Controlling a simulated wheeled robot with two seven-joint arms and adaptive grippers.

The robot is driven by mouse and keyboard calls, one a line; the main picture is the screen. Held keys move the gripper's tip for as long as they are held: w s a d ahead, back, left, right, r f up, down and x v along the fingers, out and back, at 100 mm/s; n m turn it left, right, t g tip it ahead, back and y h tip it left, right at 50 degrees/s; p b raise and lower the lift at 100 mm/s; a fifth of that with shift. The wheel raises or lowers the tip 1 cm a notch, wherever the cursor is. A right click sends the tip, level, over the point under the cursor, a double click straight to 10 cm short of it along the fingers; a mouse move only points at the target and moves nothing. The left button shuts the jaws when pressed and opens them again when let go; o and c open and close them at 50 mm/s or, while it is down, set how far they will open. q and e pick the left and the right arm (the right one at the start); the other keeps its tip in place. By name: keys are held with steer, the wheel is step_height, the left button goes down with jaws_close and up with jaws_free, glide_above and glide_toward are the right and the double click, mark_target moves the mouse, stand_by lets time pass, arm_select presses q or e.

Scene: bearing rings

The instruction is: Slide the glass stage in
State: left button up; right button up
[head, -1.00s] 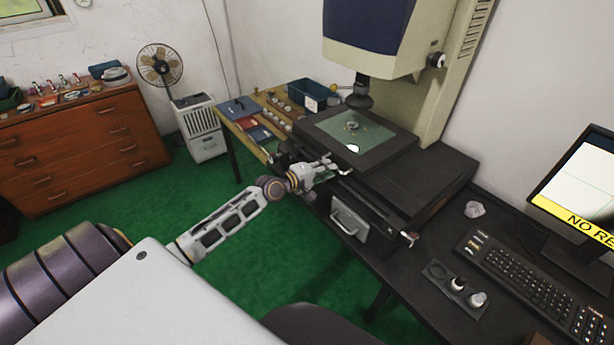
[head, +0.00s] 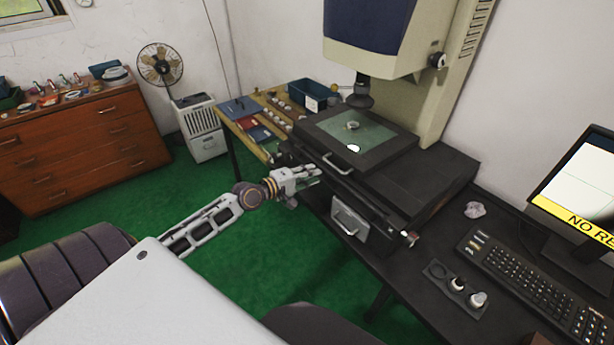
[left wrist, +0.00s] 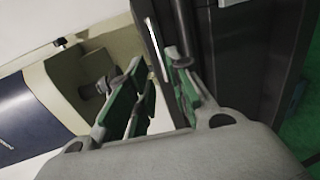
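The glass stage is a greenish glass plate (head: 372,132) in a dark square frame under the measuring machine's lens. A small ring (head: 352,126) and a small white piece (head: 353,148) rest on the glass. A silver bar handle (head: 338,164) is on the stage's front edge. My left gripper (head: 318,174) is in front of and just left of this handle, apart from it. In the left wrist view my left gripper (left wrist: 158,78) has its green-padded fingers spread, with nothing held between them. My right gripper is in neither view.
The measuring machine (head: 380,45) stands on a dark bench with a lower drawer unit (head: 350,220) below the stage. A keyboard (head: 530,285), a monitor (head: 585,185) and a knob panel (head: 457,284) are at the right. A side table (head: 262,112) stands behind my left gripper.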

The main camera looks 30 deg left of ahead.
arm_select(q)
steer(key=shift+s+a+r, duration=0.15)
steer(key=shift+s+a, duration=0.05)
steer(key=shift+s, duration=0.3)
